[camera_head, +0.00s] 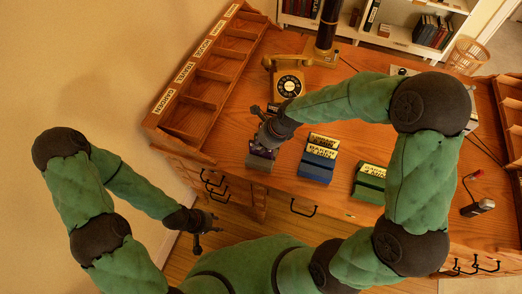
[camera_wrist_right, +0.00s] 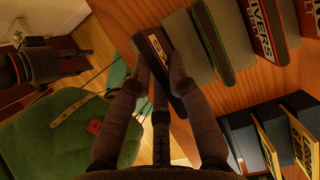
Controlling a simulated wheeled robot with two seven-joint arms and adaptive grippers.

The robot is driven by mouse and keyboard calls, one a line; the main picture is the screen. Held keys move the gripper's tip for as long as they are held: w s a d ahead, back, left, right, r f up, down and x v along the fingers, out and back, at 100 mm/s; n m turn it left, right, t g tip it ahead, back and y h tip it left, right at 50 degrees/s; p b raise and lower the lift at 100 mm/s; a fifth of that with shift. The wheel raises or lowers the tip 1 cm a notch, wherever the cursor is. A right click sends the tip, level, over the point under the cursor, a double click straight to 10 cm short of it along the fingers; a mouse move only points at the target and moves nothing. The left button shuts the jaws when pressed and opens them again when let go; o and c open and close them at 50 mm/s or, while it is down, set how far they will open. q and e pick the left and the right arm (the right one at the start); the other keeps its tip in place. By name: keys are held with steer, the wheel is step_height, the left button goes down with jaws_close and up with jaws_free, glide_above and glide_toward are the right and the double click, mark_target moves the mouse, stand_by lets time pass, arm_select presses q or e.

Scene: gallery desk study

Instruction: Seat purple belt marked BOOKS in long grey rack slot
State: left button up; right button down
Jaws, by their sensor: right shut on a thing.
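My right gripper (camera_head: 265,142) is shut on the purple belt (camera_head: 258,150), which is mostly hidden by the fingers in the head view. In the right wrist view, the belt's pale label (camera_wrist_right: 157,46) shows between the fingertips, only partly readable. The grey rack (camera_head: 260,163) lies at the desk's front edge, directly below or against the belt. I cannot tell whether the belt is inside its slot. My left gripper (camera_head: 204,224) is open and empty, off the desk's front edge at the lower left.
A blue rack with a BAKER label (camera_head: 316,168) and a green rack (camera_head: 369,188) stand to the right along the front edge. A yellow telephone (camera_head: 289,80) is behind my right gripper. A labelled wooden pigeonhole unit (camera_head: 205,75) stands on the left.

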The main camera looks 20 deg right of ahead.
mark_target(261, 156)
steer(key=shift+f, duration=1.35)
steer(key=shift+f+b, duration=0.1)
steer(key=shift+b, duration=0.2)
steer(key=c, duration=1.2)
jaws_free()
steer(key=p+v, duration=0.4)
steer(key=v, duration=0.8)
